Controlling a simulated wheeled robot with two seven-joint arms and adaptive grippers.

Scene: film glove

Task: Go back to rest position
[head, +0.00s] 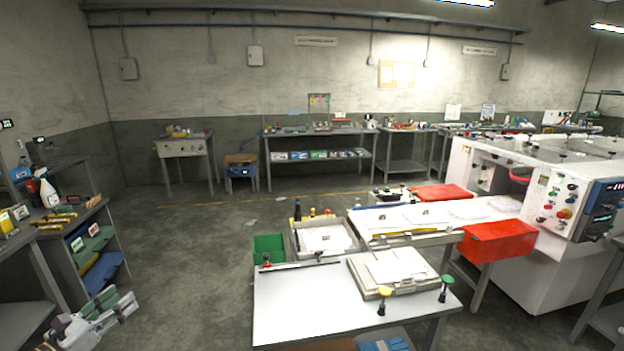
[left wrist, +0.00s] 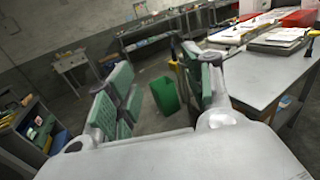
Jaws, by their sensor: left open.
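My left gripper (head: 116,306) shows at the lower left of the head view, in the air over the floor and left of the white-topped table (head: 290,305). In the left wrist view its green-padded fingers (left wrist: 160,95) stand wide apart with nothing between them. The green bin (left wrist: 165,95) shows beyond the fingers, on the floor side of the table. My right gripper is in neither view.
A shelf (head: 100,225) with bottles and tools stands at the left, near my left arm. A flat device (head: 395,285) and two knobbed posts are on the table. A white machine (head: 540,240) with a red bin (head: 492,240) is at the right. The middle floor is clear.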

